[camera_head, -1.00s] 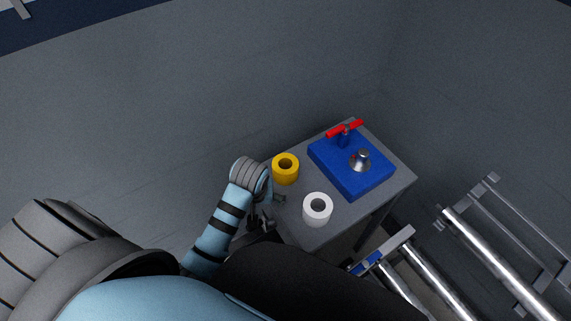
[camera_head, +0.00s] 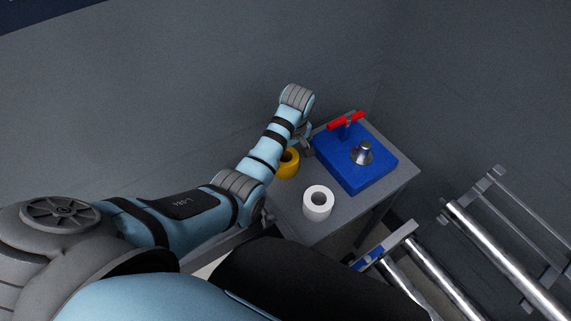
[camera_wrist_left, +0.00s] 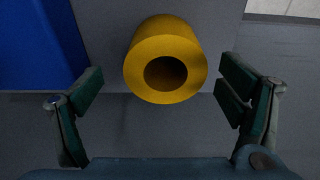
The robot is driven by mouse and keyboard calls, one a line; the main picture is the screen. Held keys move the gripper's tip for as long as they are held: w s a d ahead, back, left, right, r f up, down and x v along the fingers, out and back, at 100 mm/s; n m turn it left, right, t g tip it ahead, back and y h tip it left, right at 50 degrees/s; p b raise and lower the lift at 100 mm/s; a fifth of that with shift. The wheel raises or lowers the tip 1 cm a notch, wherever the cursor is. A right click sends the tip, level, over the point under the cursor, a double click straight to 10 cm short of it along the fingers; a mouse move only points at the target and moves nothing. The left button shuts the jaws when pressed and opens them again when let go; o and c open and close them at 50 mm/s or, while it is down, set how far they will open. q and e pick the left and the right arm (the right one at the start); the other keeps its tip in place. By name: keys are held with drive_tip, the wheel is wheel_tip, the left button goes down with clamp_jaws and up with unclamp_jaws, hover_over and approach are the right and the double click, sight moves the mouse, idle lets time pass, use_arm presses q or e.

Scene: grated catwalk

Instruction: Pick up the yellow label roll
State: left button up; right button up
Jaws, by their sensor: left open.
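The yellow label roll (camera_head: 288,164) stands on the small grey table (camera_head: 352,213), partly hidden by my left arm in the head view. In the left wrist view the yellow label roll (camera_wrist_left: 165,60) shows whole, its hole facing the camera. My left gripper (camera_head: 306,146) is over the table's far left side, beside the roll. In the left wrist view its two fingers (camera_wrist_left: 160,90) are spread wide, with the roll between and slightly beyond them, and a gap on each side. Nothing is held. My right gripper is not in view.
A white roll (camera_head: 318,204) stands on the table nearer to me. A blue block (camera_head: 352,172) with a red-handled part (camera_head: 346,121) and a metal knob (camera_head: 362,154) sits to the right. Metal rails (camera_head: 500,250) stand right of the table.

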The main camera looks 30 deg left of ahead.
sight(285, 161)
use_arm(q)
drive_tip(key=f, duration=0.1)
drive_tip(key=f+b, duration=0.1)
drive_tip(key=f, duration=0.2)
drive_tip(key=shift+s+a+f, duration=0.15)
drive_tip(key=shift+a+f, duration=0.05)
drive_tip(key=shift+a, duration=0.15)
drive_tip(key=shift+r, duration=0.1)
drive_tip(key=c, duration=1.4)
